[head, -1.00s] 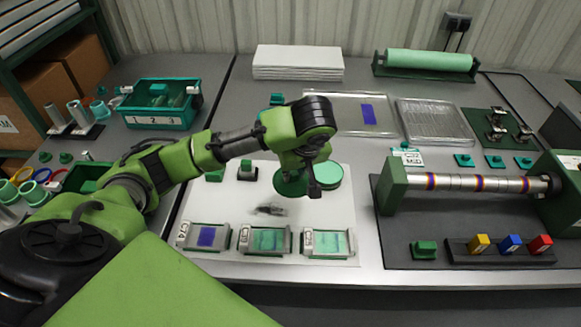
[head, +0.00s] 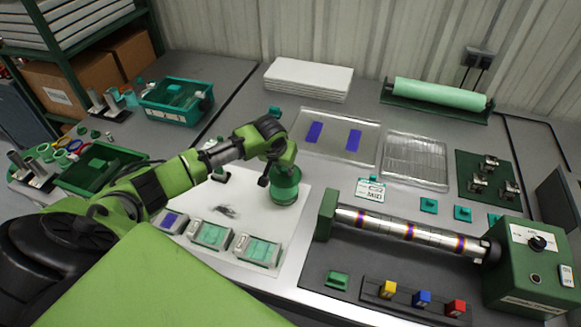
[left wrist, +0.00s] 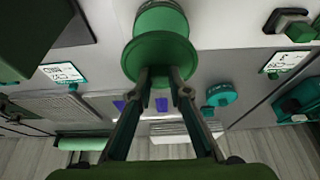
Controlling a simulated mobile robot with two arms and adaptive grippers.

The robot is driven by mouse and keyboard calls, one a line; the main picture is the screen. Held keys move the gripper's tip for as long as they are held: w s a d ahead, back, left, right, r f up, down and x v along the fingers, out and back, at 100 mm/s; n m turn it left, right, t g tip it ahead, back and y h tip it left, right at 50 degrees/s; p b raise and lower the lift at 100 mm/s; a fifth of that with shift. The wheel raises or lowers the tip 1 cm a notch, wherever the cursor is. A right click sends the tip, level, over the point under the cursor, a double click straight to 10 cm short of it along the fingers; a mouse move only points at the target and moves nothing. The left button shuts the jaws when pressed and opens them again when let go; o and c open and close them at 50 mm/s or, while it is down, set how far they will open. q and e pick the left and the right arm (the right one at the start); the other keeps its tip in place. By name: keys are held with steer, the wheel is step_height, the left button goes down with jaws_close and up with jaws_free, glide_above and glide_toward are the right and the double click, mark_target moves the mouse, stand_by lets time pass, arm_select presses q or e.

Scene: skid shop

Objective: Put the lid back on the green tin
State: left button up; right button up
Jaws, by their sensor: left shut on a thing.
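The green tin (head: 285,194) stands upright on the white sheet, and its body also shows in the left wrist view (left wrist: 161,20). My left gripper (head: 276,172) is directly over it. In the left wrist view, the fingers of my left gripper (left wrist: 160,76) are shut on the round, darker green lid (left wrist: 158,52). The lid lines up with the tin's top. I cannot tell whether it is fully seated or a little above the rim. My right gripper is not in view.
Labelled frames (head: 209,235) lie left of the tin on the white sheet (head: 232,192). A clear tray with blue patches (head: 335,140) lies behind. A metal roller machine (head: 400,230) stands to the right. A teal bin (head: 180,102) is at the back left.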

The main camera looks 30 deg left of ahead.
mark_target(282, 176)
arm_select(q)
steer(key=shift+a+f, duration=0.25)
steer(key=shift+s+a+f+b, duration=0.15)
steer(key=shift+f+b, duration=0.35)
steer(key=shift+b, duration=0.3)
steer(key=shift+f+b, duration=0.3)
steer(key=shift+b, duration=0.05)
step_height(282, 176, down, 3)
steer(key=b, duration=0.3)
steer(key=shift+r, duration=0.15)
steer(key=shift+f+b, duration=0.3)
steer(key=shift+f, duration=0.55)
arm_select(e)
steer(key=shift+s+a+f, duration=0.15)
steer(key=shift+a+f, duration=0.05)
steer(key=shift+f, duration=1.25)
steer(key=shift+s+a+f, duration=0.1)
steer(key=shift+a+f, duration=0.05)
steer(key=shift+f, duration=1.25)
arm_select(q)
steer(key=shift+r+p, duration=0.1)
steer(key=shift+p, duration=0.25)
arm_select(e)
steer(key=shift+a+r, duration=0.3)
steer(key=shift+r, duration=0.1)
arm_select(q)
steer(key=shift+p, duration=0.55)
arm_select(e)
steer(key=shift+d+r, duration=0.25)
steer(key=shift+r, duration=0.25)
